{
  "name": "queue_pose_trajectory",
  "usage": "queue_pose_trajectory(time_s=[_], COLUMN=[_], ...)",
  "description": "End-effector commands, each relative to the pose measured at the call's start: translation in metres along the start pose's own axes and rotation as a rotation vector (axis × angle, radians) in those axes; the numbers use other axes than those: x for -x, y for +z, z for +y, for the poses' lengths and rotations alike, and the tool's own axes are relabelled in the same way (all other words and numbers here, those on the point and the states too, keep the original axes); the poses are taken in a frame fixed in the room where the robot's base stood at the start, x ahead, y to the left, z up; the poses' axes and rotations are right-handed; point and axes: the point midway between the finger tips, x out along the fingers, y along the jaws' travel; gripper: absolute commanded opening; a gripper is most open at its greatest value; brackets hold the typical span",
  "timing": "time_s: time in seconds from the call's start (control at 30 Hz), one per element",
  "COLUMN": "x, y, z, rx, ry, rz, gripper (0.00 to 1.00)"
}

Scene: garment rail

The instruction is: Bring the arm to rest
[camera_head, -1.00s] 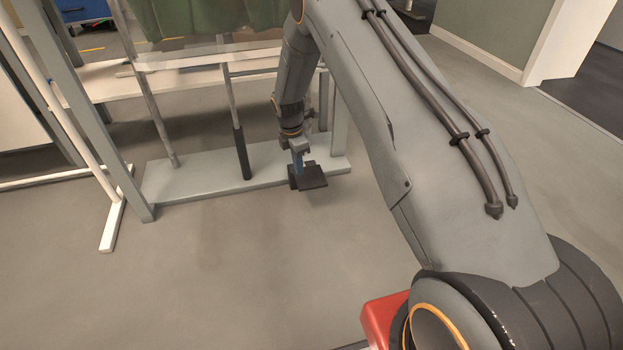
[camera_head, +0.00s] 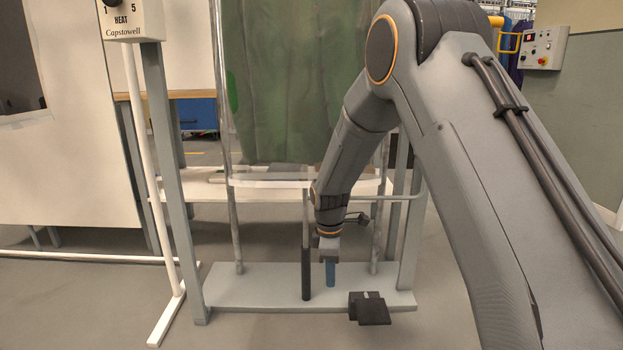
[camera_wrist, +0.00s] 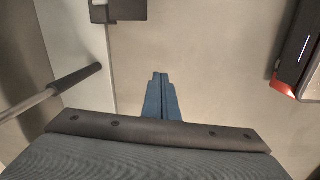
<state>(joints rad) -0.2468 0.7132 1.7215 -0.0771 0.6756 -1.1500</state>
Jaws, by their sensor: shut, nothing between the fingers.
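My gripper (camera_head: 331,275) hangs down at the end of my arm, low in front of the garment rail frame. Its two blue fingers are together and empty; they also show in the wrist view (camera_wrist: 161,98) with nothing between them. In the head view the fingers appear between a black-sleeved rod (camera_head: 306,270) and a black pedal (camera_head: 370,310). In the wrist view the rod (camera_wrist: 75,79) is at the left and the fingers appear apart from it. My upper arm hides part of the frame's right side.
The frame's grey base plate (camera_head: 250,284) lies on the floor. A green garment (camera_head: 290,90) hangs above, behind my arm. A white post (camera_head: 150,170) carries a heat control box (camera_head: 133,18) at left. A control panel (camera_head: 543,46) is on the right wall.

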Motion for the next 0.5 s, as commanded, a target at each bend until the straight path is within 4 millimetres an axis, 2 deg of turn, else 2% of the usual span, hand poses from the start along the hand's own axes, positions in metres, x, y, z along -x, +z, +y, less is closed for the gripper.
queue_pose_trajectory(time_s=[0.03,0.2,0.37,0.5], x=[0.023,0.084,0.131,0.164], y=[-0.011,-0.037,-0.051,-0.055], z=[-0.016,-0.076,-0.140,-0.199], rx=[-0.034,-0.184,-0.325,-0.446], ry=[0.005,0.000,-0.014,-0.033], rz=[0.010,0.042,0.071,0.095], gripper=[0.00,0.00,0.00,0.00])
